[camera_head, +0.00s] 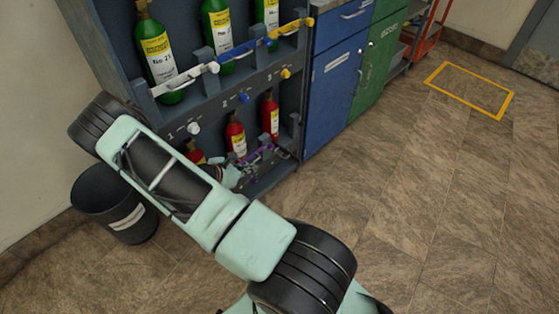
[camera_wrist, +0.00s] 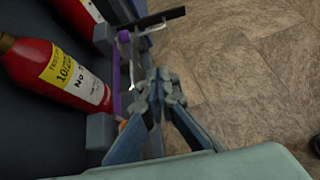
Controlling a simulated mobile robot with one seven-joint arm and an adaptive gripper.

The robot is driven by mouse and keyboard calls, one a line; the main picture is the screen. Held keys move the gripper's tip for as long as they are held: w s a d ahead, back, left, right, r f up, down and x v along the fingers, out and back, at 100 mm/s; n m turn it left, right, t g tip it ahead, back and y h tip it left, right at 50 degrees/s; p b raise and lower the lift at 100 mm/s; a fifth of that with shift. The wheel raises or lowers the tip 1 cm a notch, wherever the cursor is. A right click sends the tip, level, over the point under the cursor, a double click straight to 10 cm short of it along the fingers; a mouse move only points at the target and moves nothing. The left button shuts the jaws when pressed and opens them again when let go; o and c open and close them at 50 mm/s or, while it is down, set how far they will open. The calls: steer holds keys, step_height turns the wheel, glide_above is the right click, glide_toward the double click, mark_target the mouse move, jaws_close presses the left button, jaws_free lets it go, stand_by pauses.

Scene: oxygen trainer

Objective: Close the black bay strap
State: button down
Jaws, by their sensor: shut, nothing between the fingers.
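The black strap bar (camera_wrist: 152,18) shows at the top of the wrist view. It sticks out from the lower shelf front at an angle to the purple strap bar (camera_wrist: 122,70), which runs along the shelf front. My gripper (camera_wrist: 158,84) is shut and empty, beside the purple bar's outer side and apart from the black bar. In the head view my gripper (camera_head: 236,175) is low at the lower bays, partly hidden by my arm. The black bar is too small to make out surely in the head view.
Green cylinders (camera_head: 157,55) stand on the upper shelf behind white, blue and yellow straps. More red cylinders (camera_head: 236,136) stand below. A black bin (camera_head: 100,200) is left of my arm; blue (camera_head: 335,90) and green cabinets are right.

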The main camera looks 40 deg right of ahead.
steer(key=d+r+b+x, duration=0.1)
steer(key=r+b+x, duration=0.1)
steer(key=x, duration=1.1)
steer(key=shift+w+d+b, duration=0.25)
steer(key=shift+d+b, duration=0.25)
steer(key=shift+b, duration=0.35)
